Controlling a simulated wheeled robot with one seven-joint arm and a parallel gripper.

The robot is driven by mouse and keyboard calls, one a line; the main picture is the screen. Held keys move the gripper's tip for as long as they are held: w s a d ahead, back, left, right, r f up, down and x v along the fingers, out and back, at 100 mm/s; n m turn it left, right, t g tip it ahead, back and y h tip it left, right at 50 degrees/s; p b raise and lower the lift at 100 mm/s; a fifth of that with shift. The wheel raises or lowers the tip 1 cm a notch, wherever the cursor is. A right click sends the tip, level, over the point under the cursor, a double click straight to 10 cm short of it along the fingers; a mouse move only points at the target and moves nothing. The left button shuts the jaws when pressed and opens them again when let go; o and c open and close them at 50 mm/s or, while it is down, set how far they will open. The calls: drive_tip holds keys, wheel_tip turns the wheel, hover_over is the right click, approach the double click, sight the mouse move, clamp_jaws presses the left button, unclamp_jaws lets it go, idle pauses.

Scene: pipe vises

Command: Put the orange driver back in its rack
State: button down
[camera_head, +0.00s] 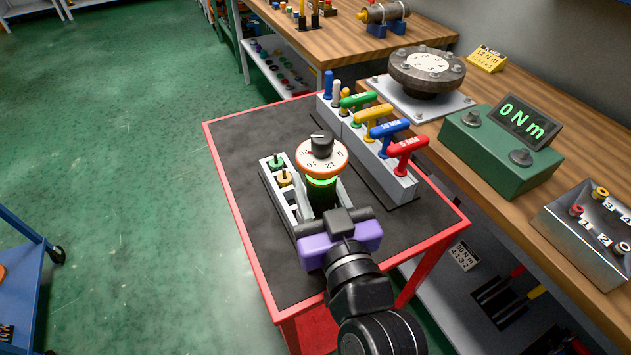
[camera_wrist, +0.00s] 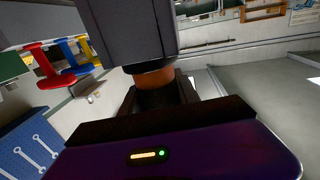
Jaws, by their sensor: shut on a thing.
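The orange driver (camera_head: 321,156) has a round white number dial with an orange rim and a black knob on top. A green glowing band shows below the dial. My gripper (camera_head: 325,206) is shut on its dark lower part, and the driver stands roughly upright. In the wrist view its orange band (camera_wrist: 154,77) shows above my gripper (camera_wrist: 158,100). A small grey rack (camera_head: 270,187) lies below and behind them on the cart, with a green and a yellow piece at its left. The driver and gripper hide part of this rack. The driver's lower end is hidden.
The red-rimmed cart (camera_head: 236,218) has free dark top at left. Just right, a long grey rack (camera_head: 372,168) holds green, yellow, blue and red (camera_head: 407,147) T-handles. Beyond is a bench with a flanged disc (camera_head: 427,70), a green 0 Nm readout box (camera_head: 490,150) and a metal box (camera_head: 580,232).

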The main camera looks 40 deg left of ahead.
drive_tip(key=shift+f, duration=0.15)
drive_tip(key=c, duration=0.8)
unclamp_jaws()
drive_tip(key=shift+f, duration=0.1)
drive_tip(key=shift+b+v, duration=0.5)
drive_tip(key=shift+v, duration=3.45)
drive_tip(key=s+d+f+m+t+h+p, duration=0.1)
drive_tip(key=s+d+f+m+t+h, duration=0.25)
drive_tip(key=d, duration=0.85)
drive_tip(key=d+f+m+t+h+p, duration=0.2)
drive_tip(key=d+f+m+h, duration=0.4)
drive_tip(key=d, duration=0.6)
drive_tip(key=s+d+r+h, duration=0.1)
drive_tip(key=s+d+h, duration=0.1)
drive_tip(key=s+d, duration=0.2)
drive_tip(key=s+d+m+h+p, duration=0.1)
drive_tip(key=s+d, duration=0.4)
drive_tip(key=s, duration=0.2)
drive_tip(key=s+d+r+m+h+p, duration=0.1)
drive_tip(key=s+d+h, duration=0.1)
drive_tip(key=s+d, duration=0.3)
drive_tip(key=shift+s+d+r+h, duration=0.15)
drive_tip(key=shift+s+r+h, duration=0.1)
drive_tip(key=shift+r+h, duration=0.1)
